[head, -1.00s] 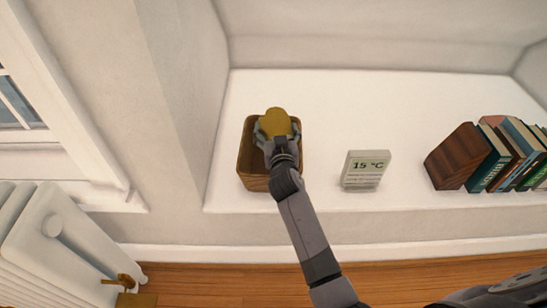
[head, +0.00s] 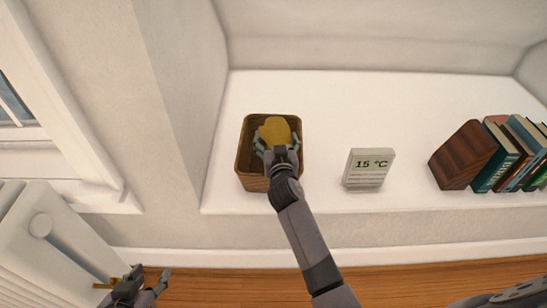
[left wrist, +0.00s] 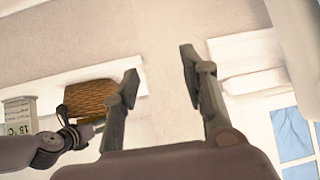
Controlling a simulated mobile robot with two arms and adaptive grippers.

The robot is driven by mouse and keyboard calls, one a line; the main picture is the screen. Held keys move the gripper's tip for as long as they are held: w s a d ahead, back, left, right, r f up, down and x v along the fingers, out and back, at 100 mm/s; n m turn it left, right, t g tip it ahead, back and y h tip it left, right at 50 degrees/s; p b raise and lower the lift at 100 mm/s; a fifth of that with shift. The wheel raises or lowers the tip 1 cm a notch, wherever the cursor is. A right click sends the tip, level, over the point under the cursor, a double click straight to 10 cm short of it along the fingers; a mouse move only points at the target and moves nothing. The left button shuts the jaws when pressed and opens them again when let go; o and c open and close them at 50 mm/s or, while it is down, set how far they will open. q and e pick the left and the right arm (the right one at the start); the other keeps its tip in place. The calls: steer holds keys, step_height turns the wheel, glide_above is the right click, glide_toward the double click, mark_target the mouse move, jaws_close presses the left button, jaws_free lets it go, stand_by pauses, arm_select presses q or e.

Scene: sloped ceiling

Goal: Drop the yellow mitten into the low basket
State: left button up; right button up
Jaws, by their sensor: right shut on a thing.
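The yellow mitten (head: 274,129) is held in my right gripper (head: 276,141), over the opening of the low basket. The gripper's fingers are shut on its sides. The low basket (head: 256,184) is brown and woven, standing upright on the white ledge. My right gripper hides part of its inside, and I cannot tell how far the mitten is below the rim. The basket's woven side also shows in the left wrist view (left wrist: 90,98). My left gripper (head: 149,276) is open and empty, low at the left of the head view; its spread fingers show in the left wrist view (left wrist: 160,68).
A white display block (head: 369,168) reading 15 °C stands right of the basket. A wooden bookend (head: 463,157) and several books (head: 515,150) stand further right. A white radiator (head: 45,240) is at the lower left. The ledge between basket and display is clear.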

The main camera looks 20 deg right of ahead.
steer(key=shift+f+b, duration=0.4)
steer(key=shift+f, duration=0.25)
arm_select(q)
steer(key=w+d+r+t+h, duration=0.1)
steer(key=w+r+t, duration=0.2)
steer(key=w+r, duration=0.1)
steer(key=shift+d+r, duration=0.3)
steer(key=shift+d, duration=0.1)
arm_select(e)
steer(key=shift+f, duration=0.1)
steer(key=o, duration=1.2)
step_height(320, 180, up, 10)
